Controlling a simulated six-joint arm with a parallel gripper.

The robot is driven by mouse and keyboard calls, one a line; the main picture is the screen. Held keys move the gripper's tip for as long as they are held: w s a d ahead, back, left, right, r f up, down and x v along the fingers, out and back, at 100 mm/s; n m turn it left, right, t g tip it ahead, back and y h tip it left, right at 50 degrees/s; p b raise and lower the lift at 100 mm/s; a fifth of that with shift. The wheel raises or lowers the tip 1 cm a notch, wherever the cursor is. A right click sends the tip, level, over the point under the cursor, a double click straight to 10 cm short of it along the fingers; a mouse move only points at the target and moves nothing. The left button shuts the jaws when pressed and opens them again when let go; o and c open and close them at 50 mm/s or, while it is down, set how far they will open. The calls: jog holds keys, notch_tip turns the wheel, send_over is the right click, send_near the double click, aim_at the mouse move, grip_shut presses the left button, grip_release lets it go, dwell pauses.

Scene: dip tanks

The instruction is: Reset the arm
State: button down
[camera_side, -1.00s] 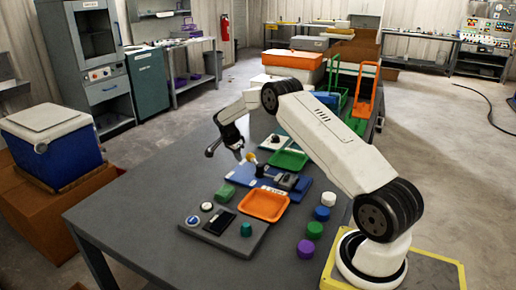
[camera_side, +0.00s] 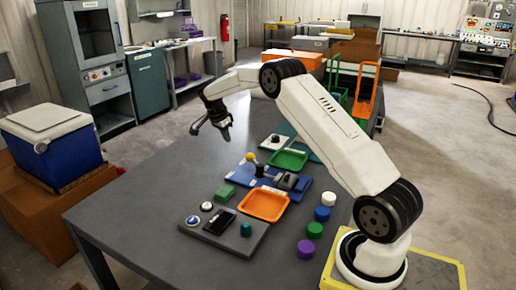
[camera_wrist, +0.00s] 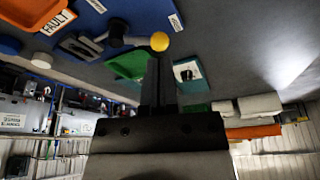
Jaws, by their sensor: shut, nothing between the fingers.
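My gripper (camera_side: 226,135) is shut and empty in the side view, raised above the far left part of the grey table (camera_side: 150,205). In the wrist view my gripper (camera_wrist: 158,62) shows as dark closed fingers, with nothing between them. A blue panel (camera_side: 240,176) with a yellow ball-topped lever (camera_side: 250,157) sits on the table below and to the right of the gripper, apart from it. The yellow ball (camera_wrist: 159,41) also shows near the fingertips in the wrist view.
An orange tray (camera_side: 263,206), a green tray (camera_side: 289,160) and a grey button panel (camera_side: 222,232) lie on the table. White, blue, green and purple cylinders (camera_side: 308,249) stand near my base. A blue cooler (camera_side: 55,150) stands off the table at left. The table's left part is clear.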

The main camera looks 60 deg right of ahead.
jog(key=shift+a, duration=0.1)
jog(key=s+a+r+n+t+y, duration=0.1)
jog(key=s+a+n, duration=0.2)
jog(key=a+n, duration=0.45)
jog(key=s+a+r+n+t+y, duration=0.1)
jog(key=s+a+n, duration=0.3)
jog(key=a, duration=0.6)
jog(key=s+a+f+n+t, duration=0.1)
jog(key=s+a+n, duration=0.4)
jog(key=s, duration=0.3)
jog(key=s+a+f+n+y, duration=0.1)
jog(key=s+a+n, duration=0.4)
jog(key=s+a, duration=0.2)
jog(key=shift+s+a+f+t, duration=0.25)
jog(key=shift+s+t, duration=0.15)
jog(key=shift+s, duration=0.85)
